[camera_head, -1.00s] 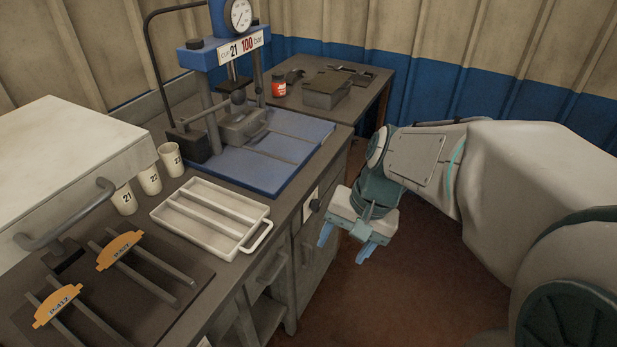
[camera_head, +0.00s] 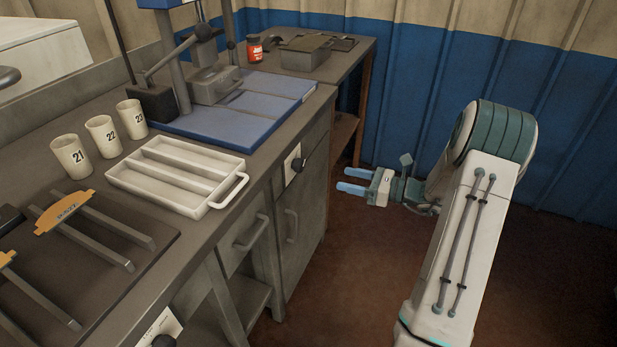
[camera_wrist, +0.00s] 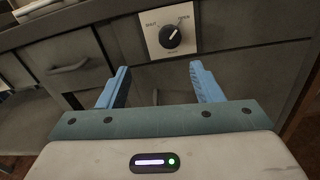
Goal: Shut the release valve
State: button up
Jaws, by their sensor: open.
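The release valve is a dark round knob (camera_wrist: 171,36) on a white plate (camera_wrist: 155,20) on the cabinet front. In the wrist view its pale mark points up and right, towards the plate's right-hand label, which seems to read OPEN; the left label is too blurred to be sure. The knob also shows in the head view (camera_head: 298,165), below the bench edge. My gripper (camera_head: 346,180) is open and empty, its blue fingers pointing left at the cabinet, apart from the knob. In the wrist view the gripper (camera_wrist: 160,70) has the knob ahead, just above the gap between its fingertips.
A second knob (camera_head: 163,341) on a white plate is at the lower front of the bench. Drawer handles (camera_head: 252,233) stick out below. The floor right of the cabinet is clear.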

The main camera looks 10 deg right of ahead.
aim_at(303, 166)
jog(key=shift+m+t, duration=0.4)
jog(key=x, duration=0.8)
jog(key=w+f+b+x, duration=0.1)
jog(key=x, duration=0.4)
jog(key=shift+d, duration=0.25)
jog(key=c, duration=1)
